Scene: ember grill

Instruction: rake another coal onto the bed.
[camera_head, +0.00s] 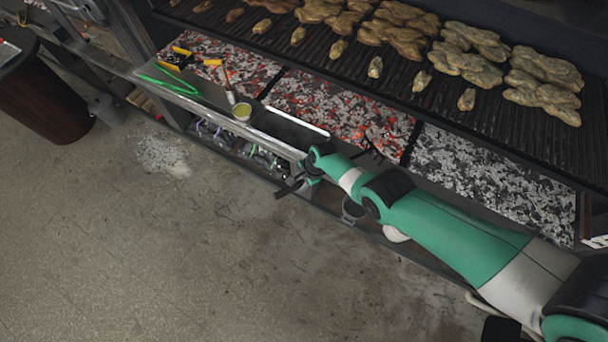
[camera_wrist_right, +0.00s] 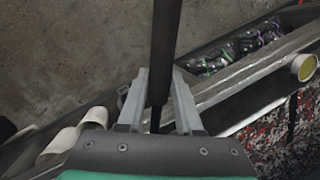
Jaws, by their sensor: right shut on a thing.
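My right gripper (camera_head: 300,178) is at the front ledge of the grill, shut on a dark rod, which looks like the rake's handle. In the right wrist view the rod (camera_wrist_right: 165,45) runs between the two fingers of the gripper (camera_wrist_right: 158,88). A thin dark piece (camera_head: 370,148) shows behind my arm at the middle bed; I cannot tell whether it is the rake's head. The middle coal bed (camera_head: 325,103) glows red among grey ash. The left bed (camera_head: 205,55) also glows, and the right bed (camera_head: 485,178) is mostly grey. My left gripper is not in view.
Meat pieces (camera_head: 467,60) lie on the grate above the beds. Green tongs (camera_head: 172,83), a brush (camera_head: 229,88) and a yellow-topped tin (camera_head: 242,113) are on the ledge. Bottles (camera_head: 232,140) stand on a shelf below. The floor (camera_head: 170,250) in front is open, with an ash patch.

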